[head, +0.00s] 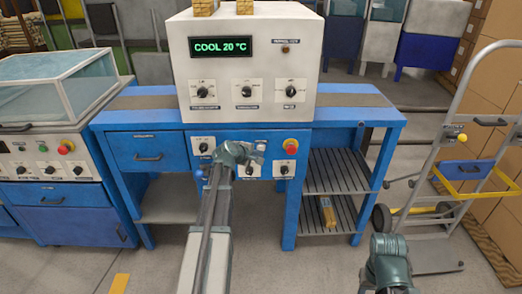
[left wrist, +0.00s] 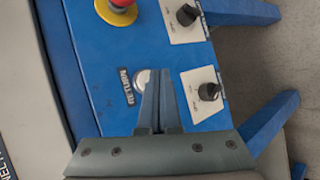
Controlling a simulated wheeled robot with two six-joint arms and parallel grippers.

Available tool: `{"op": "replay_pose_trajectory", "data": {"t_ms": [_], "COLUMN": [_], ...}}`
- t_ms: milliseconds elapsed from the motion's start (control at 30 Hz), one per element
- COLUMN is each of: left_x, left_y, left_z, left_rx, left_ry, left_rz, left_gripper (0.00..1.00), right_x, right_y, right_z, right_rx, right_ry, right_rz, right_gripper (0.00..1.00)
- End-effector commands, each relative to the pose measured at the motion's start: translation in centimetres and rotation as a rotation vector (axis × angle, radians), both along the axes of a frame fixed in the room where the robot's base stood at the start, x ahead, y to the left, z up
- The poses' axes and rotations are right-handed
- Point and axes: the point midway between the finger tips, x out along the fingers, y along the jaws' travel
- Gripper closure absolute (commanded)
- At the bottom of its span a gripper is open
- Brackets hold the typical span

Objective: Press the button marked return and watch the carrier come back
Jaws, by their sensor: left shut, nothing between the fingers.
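The pale round button (left wrist: 142,78) sits on the blue control panel (left wrist: 95,60) beside a small dark label that seems to read return. In the head view the button (head: 261,144) shows just past my left gripper (head: 254,156). In the left wrist view my left gripper (left wrist: 158,72) is shut and empty, its fingertips overlapping the button's edge. I cannot tell whether they touch it. My right arm's end (head: 387,248) is low at the right, its fingers not clear. I cannot make out a carrier.
A red emergency knob (head: 291,146) on a yellow base and several black dials surround the button. The white machine (head: 250,95) above shows COOL 20 °C, with wooden pieces (head: 203,7) on top. A hand truck (head: 440,170) stands at the right.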

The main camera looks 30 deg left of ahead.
Motion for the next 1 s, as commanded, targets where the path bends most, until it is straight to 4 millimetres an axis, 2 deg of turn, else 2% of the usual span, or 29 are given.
{"op": "replay_pose_trajectory", "data": {"t_ms": [300,1000], "left_x": [0.75,1.03], "left_y": [0.46,0.63], "left_z": [0.03,0.02], "left_rx": [0.0,0.0], "left_ry": [0.0,0.0], "left_rz": [0.0,0.0], "left_gripper": [1.0,1.0], "right_x": [0.0,0.0], "right_y": [0.0,0.0], "right_z": [0.03,0.03], "right_rx": [0.0,0.0], "right_ry": [0.0,0.0], "right_rz": [0.0,0.0], "right_gripper": [0.5,0.5]}}
